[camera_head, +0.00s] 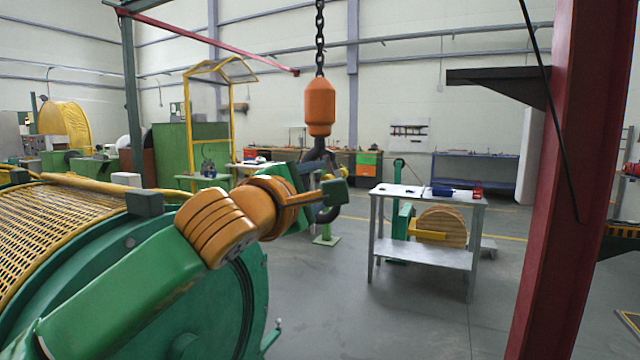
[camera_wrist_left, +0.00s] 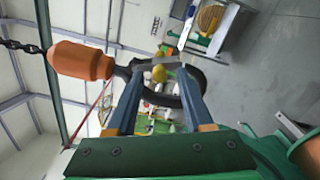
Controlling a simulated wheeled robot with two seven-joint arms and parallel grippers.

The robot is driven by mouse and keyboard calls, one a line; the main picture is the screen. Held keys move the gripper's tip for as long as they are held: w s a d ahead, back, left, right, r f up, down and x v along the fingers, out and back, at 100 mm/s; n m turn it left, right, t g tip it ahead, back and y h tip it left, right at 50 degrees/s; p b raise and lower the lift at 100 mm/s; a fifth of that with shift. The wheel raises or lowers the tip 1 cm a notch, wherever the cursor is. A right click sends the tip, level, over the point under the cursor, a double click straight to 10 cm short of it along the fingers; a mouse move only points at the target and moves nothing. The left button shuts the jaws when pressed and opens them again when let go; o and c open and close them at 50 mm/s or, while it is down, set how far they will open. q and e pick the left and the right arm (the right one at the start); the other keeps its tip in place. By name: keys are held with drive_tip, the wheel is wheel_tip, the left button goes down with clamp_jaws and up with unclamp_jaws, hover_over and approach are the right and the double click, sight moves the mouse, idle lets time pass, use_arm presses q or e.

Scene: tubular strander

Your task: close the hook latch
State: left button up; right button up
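A dark hook (camera_head: 319,153) hangs below an orange block (camera_head: 319,105) on a chain. In the left wrist view the orange block (camera_wrist_left: 82,60) is at left, and the dark curved hook (camera_wrist_left: 196,76) passes behind the fingers. My left gripper (camera_head: 335,192) is at the hook in the head view and hides part of it. In the left wrist view my left gripper (camera_wrist_left: 164,70) has its two fingers spread apart, with the hook's opening between them. A grey bar spans near the fingertips; I cannot tell whether it is the latch. Contact is unclear. My right gripper is not in view.
A metal table (camera_head: 428,192) with small items stands to the right of the hook, a wooden spool (camera_head: 440,227) behind it. A red column (camera_head: 553,180) stands at right. A large green machine drum (camera_head: 225,310) fills the lower left. Floor between table and column is clear.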

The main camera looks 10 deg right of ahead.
use_arm(q)
drive_tip(key=b+v, duration=0.5)
drive_tip(key=v, duration=0.2)
